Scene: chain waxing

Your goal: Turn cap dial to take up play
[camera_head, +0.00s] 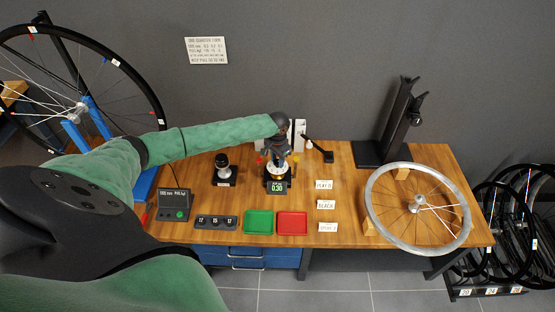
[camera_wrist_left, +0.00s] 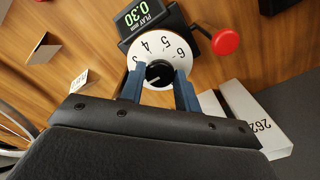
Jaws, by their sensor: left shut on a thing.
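The cap dial (camera_wrist_left: 147,50) is a white disc with black numerals in the left wrist view, with a black knob (camera_wrist_left: 159,72) at its middle. My left gripper (camera_wrist_left: 159,84) has its two blue fingers on either side of the knob and is shut on it. The display (camera_wrist_left: 141,14) beside the dial reads 0.30 and is labelled PLAY. In the head view the display (camera_head: 277,188) shows at the bench middle, with my left gripper (camera_head: 279,158) above it; the dial is mostly hidden there. My right gripper is not in view.
A red round knob (camera_wrist_left: 226,42) sits close beside the dial. On the bench are a green tray (camera_head: 258,222), a red tray (camera_head: 292,222), a black-and-silver tool (camera_head: 223,168), a control box (camera_head: 174,204) and a wheel (camera_head: 378,214) at right. Clear wood lies between the label cards and wheel.

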